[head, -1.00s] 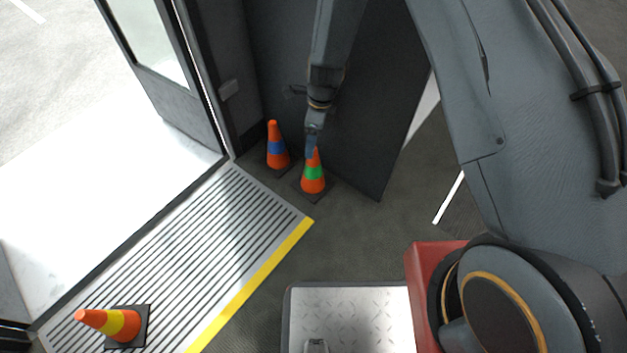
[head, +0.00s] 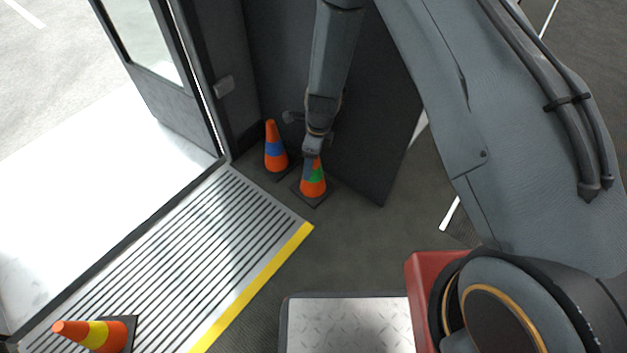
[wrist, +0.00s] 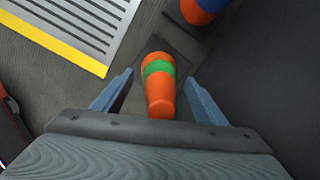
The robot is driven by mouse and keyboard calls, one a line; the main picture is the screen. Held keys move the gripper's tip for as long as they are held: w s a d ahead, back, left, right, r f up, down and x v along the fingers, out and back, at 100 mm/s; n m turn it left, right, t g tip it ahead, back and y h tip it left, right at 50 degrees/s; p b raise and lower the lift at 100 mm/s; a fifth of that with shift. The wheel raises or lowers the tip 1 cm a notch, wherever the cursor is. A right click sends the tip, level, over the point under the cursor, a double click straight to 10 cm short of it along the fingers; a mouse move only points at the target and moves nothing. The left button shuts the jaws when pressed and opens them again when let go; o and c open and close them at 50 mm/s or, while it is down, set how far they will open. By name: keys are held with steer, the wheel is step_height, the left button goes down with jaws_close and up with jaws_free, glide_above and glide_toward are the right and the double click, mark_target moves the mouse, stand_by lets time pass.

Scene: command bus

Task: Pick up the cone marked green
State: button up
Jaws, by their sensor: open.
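The orange cone with the green band (head: 317,187) stands upright on its dark base on the floor, beside the ribbed step. In the wrist view the green-banded cone (wrist: 159,84) lies between the two blue fingers of my open gripper (wrist: 158,90), with its tip toward the palm. In the head view my gripper (head: 311,160) is at the cone's upper part and hides some of it. I cannot tell whether the fingers touch the cone.
A cone with a blue band (head: 275,147) stands close by on the left. A yellow-banded cone (head: 97,335) lies on the ribbed step (head: 190,265). A dark panel (head: 375,150) rises right behind the green-banded cone. Bare floor lies in front of it.

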jaws_close()
stand_by(0.3)
steer(key=shift+r, duration=0.15)
